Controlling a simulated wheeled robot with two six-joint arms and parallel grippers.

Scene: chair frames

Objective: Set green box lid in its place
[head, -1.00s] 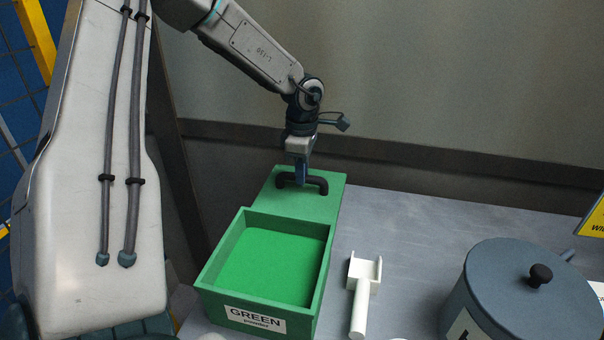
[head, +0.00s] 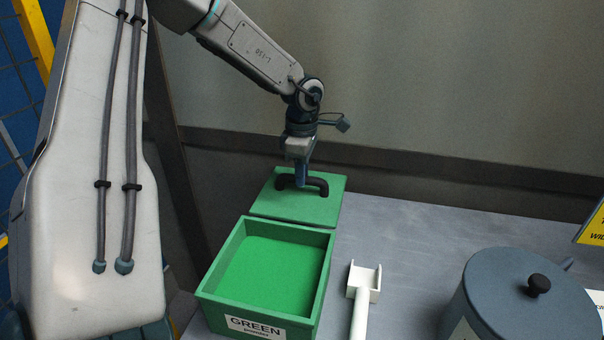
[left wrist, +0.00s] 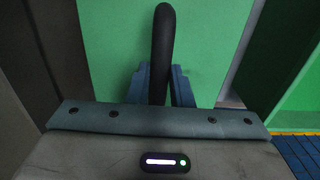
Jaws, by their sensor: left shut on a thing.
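The green box lid (head: 297,208) is a flat green panel with a dark arched handle (head: 317,184). It is just behind the green box (head: 314,290) in the head view. My left gripper (head: 301,182) comes down from above and is shut on the lid's handle. In the left wrist view the handle (left wrist: 163,45) stands between the two fingers, with the green lid (left wrist: 110,50) beyond. The green box is open on top, with bright green powder inside and a label reading GREEN powder on its front. My right gripper is not in view.
A white scoop (head: 361,295) lies right of the box. A blue-grey lidded pot (head: 515,305) with a dark knob stands at the right. A yellow sign (head: 594,228) is at the right edge. The grey table (head: 410,235) is clear behind the scoop.

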